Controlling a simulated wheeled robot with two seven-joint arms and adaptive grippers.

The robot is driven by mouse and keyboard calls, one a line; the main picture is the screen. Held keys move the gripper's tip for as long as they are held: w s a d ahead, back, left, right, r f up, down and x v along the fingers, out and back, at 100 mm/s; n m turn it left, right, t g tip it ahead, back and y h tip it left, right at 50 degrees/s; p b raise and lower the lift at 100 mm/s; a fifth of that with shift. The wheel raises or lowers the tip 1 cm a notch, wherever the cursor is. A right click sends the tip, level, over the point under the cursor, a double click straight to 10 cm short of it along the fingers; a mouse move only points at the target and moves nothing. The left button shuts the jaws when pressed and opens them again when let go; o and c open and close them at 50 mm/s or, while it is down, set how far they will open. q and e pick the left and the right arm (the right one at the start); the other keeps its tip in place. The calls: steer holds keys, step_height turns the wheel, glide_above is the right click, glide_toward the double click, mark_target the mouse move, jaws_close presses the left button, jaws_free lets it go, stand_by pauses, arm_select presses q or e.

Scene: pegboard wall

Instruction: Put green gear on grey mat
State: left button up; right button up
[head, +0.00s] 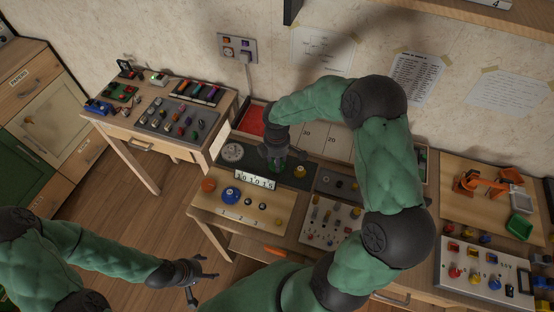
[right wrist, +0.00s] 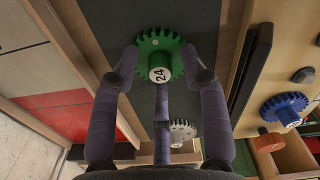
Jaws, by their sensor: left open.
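The green gear (right wrist: 160,56), with a white hub marked 24, is between the fingertips of my right gripper (right wrist: 160,50) in the right wrist view. Both tips meet its toothed edge. In the head view my right gripper (head: 279,158) reaches down over the dark grey mat (head: 306,178), and the gear shows partly beneath it. The mat also shows behind the gear in the right wrist view (right wrist: 100,18). I cannot tell whether the gear touches the mat. My left gripper (head: 196,278) is open and empty, low at the left over the floor.
A pale grey gear (head: 232,152) lies at the mat's left end. A blue gear (head: 231,195) and an orange piece (head: 208,185) sit on the wooden board in front. A red bin (head: 250,122) stands behind.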

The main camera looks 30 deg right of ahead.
steer(key=shift+r, duration=0.1)
step_height(320, 180, up, 12)
steer(key=p, duration=0.4)
